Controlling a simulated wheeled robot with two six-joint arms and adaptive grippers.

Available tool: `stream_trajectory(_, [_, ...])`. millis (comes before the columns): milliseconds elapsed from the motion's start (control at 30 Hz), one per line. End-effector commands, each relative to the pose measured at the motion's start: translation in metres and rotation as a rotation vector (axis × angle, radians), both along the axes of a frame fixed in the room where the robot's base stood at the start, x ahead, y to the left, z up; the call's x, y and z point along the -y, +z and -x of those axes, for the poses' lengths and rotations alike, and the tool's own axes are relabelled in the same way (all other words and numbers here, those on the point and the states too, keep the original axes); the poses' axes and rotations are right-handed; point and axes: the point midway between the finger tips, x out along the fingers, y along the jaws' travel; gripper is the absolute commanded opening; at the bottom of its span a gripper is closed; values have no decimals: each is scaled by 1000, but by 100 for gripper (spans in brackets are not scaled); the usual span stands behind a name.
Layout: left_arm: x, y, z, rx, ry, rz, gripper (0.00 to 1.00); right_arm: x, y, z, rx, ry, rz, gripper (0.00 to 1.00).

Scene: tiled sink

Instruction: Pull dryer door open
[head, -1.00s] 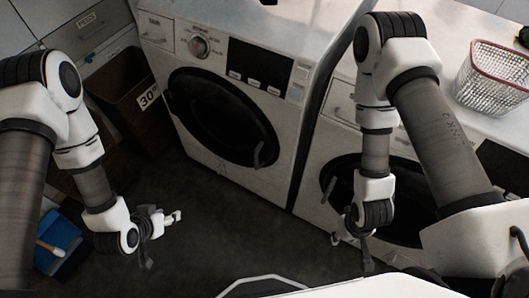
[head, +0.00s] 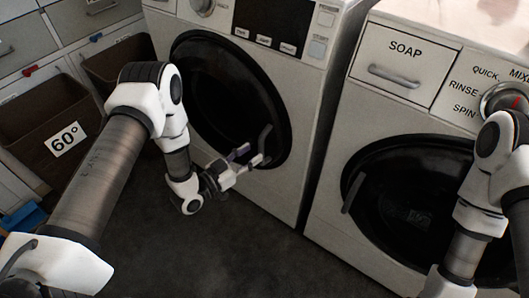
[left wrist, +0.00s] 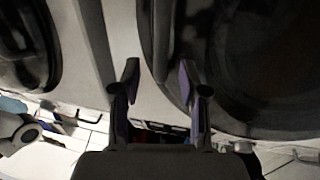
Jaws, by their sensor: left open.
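The white machine on the left, which I take to be the dryer, has a round dark door (head: 215,85) that looks shut. Its curved handle (head: 264,140) stands on the right side of the door. My left gripper (head: 250,157) is open, its fingertips close beside the handle's lower end; I cannot tell whether they touch it. In the left wrist view the two fingers of my left gripper (left wrist: 160,82) are spread apart, near the edge of a dark round door (left wrist: 245,65). My right gripper is out of view.
A washer with a soap drawer (head: 405,62) and a dark round door (head: 425,205) stands to the right. Brown bins, one marked 60° (head: 62,140), stand at the left. The dark floor (head: 240,255) in front is clear.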

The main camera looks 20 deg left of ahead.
Motion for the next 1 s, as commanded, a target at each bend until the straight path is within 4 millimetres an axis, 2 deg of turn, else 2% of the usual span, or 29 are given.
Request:
stream_trajectory(100, [14, -1, -20, 4, -4, -2, 43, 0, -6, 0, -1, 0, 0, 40])
stream_trajectory(233, [23, -1, -37, 1, -1, -2, 43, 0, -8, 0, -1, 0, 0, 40])
stream_trajectory(533, [25, 0, -42, -1, 0, -1, 43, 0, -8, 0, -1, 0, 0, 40])
stream_trajectory(600, [25, 0, -42, -1, 0, -1, 19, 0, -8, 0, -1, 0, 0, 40])
stream_trajectory(667, [25, -1, -42, -1, 0, -1, 0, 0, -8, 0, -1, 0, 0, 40])
stream_trajectory(1000, [25, -1, -41, -2, -9, -1, 0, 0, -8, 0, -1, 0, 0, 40])
